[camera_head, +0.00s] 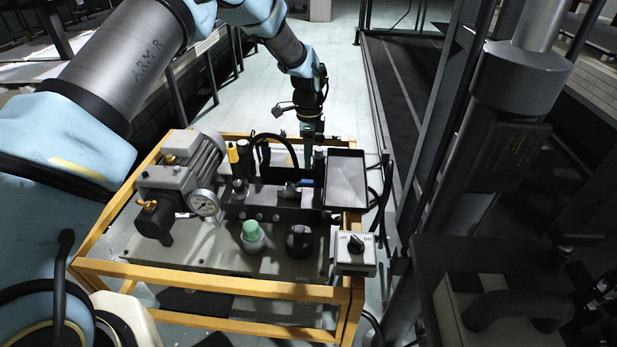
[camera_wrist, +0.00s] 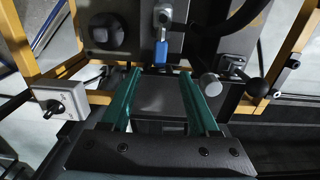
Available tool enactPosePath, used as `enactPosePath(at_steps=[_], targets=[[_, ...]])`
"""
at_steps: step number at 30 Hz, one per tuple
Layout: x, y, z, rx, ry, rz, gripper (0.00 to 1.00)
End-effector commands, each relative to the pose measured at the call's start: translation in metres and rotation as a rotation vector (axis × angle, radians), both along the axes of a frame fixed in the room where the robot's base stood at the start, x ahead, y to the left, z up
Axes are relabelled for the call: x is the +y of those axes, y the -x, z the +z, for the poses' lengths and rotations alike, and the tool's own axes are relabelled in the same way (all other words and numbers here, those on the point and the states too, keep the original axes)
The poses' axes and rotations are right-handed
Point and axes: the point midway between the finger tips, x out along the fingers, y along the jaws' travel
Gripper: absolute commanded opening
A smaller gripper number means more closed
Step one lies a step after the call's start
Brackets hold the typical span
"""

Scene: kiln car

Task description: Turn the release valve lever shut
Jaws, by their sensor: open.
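The lever with a blue grip (camera_wrist: 161,52) shows in the wrist view, hanging from a metal pivot on the dark valve block (camera_wrist: 205,15). I take it to be the release valve lever. My gripper (camera_wrist: 160,75) is open, with its two teal fingers apart. The lower end of the blue grip lies between the fingertips in the picture, with a gap on both sides. I cannot tell whether the tips are level with it in depth. In the head view my gripper (camera_head: 308,178) points down behind the valve block, which partly hides the fingers.
A grey cylinder (camera_wrist: 210,84) appears close to my right finger.

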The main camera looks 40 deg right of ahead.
Motion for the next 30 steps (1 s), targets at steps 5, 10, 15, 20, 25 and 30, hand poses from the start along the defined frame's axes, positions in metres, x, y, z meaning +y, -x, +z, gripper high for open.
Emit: enactPosePath(at_steps=[5, 10, 15, 20, 25, 30], targets=[[0.001, 0.001, -0.035, 0.002, -0.003, 0.001, 0.61], [0.001, 0.0, -0.063, 0.001, -0.002, 0.002, 0.61], [0.001, 0.0, -0.08, 0.0, -0.001, 0.003, 0.61], [0.0, 0.0, -0.085, -0.001, 0.001, 0.003, 0.61], [0.001, 0.0, -0.085, -0.001, 0.001, 0.003, 0.61], [0.001, 0.0, -0.085, 0.0, 0.0, 0.003, 0.47]])
